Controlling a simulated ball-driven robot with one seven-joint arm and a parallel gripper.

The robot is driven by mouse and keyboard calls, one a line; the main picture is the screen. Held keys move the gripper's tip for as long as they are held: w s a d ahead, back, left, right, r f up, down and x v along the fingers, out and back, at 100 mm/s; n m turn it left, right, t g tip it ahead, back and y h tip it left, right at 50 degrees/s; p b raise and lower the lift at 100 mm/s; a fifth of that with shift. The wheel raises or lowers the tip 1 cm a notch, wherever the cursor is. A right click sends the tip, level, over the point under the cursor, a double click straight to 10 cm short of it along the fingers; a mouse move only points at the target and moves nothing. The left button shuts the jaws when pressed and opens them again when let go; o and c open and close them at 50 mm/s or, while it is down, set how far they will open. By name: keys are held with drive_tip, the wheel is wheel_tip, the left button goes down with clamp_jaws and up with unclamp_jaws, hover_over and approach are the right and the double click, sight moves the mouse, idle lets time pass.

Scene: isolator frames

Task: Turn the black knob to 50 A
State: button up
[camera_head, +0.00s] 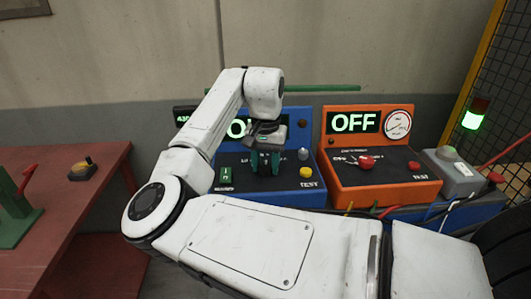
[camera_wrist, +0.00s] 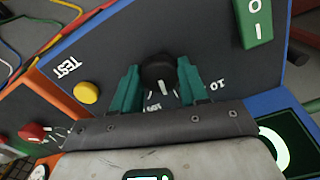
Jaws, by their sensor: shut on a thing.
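The black knob (camera_wrist: 157,70) sits on the dark sloped panel of the blue box (camera_head: 292,197). In the wrist view its white pointer mark points down the picture, towards my gripper's body. White scale marks surround it; one label at the right reads 10, and another below is too small to read. My gripper (camera_head: 265,163) is over the panel, its teal fingers one on each side of the knob, shut on it. In the head view my fingers hide the knob. The box's lit green display (camera_wrist: 272,145) is partly hidden in both views.
A green switch (camera_head: 226,175) and yellow TEST button (camera_head: 306,172) flank the knob. An orange box (camera_head: 384,196) with a red knob (camera_head: 366,162) and OFF display stands right. A grey box (camera_head: 452,176) is farther right. A red table (camera_head: 95,160) is left.

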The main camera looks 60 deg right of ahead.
sight(266, 165)
drive_tip(key=shift+r+n+p, duration=0.1)
drive_tip(key=shift+n+p, duration=0.7)
drive_tip(key=shift+n, duration=0.1)
drive_tip(key=o, duration=1.1)
drive_tip(key=shift+c, duration=0.2)
wheel_tip(266, 165, up, 11)
drive_tip(key=shift+f, duration=0.2)
